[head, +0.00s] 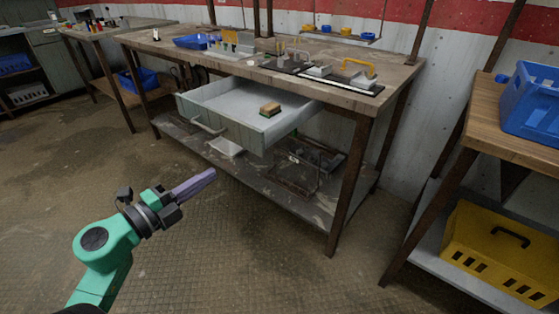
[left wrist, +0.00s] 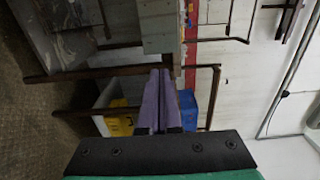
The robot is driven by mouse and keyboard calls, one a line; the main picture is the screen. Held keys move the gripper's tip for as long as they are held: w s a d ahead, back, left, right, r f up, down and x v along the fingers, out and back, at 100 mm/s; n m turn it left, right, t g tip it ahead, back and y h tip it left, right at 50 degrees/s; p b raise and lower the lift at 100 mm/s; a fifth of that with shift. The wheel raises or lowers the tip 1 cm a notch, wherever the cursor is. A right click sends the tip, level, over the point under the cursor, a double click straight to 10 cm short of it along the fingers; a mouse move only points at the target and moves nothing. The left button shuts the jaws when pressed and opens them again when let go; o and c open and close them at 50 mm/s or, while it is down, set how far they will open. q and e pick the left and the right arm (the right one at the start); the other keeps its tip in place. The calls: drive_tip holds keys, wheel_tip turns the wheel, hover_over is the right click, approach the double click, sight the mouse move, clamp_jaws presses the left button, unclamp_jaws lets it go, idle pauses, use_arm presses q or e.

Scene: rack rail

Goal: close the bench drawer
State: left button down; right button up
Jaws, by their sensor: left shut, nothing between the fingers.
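The bench drawer (head: 250,140) is pulled out below the bench top in the head view. Its pale front faces me, with a bar handle (head: 208,126) on it. A small brown and green block (head: 270,108) lies inside. My left gripper (head: 212,174) is in front of the drawer and apart from it, lower in the picture. Its purple fingers are shut and empty. In the left wrist view the shut fingers (left wrist: 160,75) point toward the bench, which appears turned on its side. My right gripper is in neither view.
The bench top (head: 390,84) carries a blue tray (head: 191,41) and several fixtures. Its lower shelf (head: 215,160) holds a few items. A side table with a blue crate (head: 530,100) and a yellow crate (head: 500,245) stands right. The floor before the bench is clear.

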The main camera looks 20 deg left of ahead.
sight(257, 143)
use_arm(q)
drive_tip(key=x, duration=0.9)
drive_tip(key=p+x, duration=0.1)
drive_tip(key=x, duration=0.3)
drive_tip(key=shift+w+r, duration=0.25)
drive_tip(key=shift+w, duration=0.05)
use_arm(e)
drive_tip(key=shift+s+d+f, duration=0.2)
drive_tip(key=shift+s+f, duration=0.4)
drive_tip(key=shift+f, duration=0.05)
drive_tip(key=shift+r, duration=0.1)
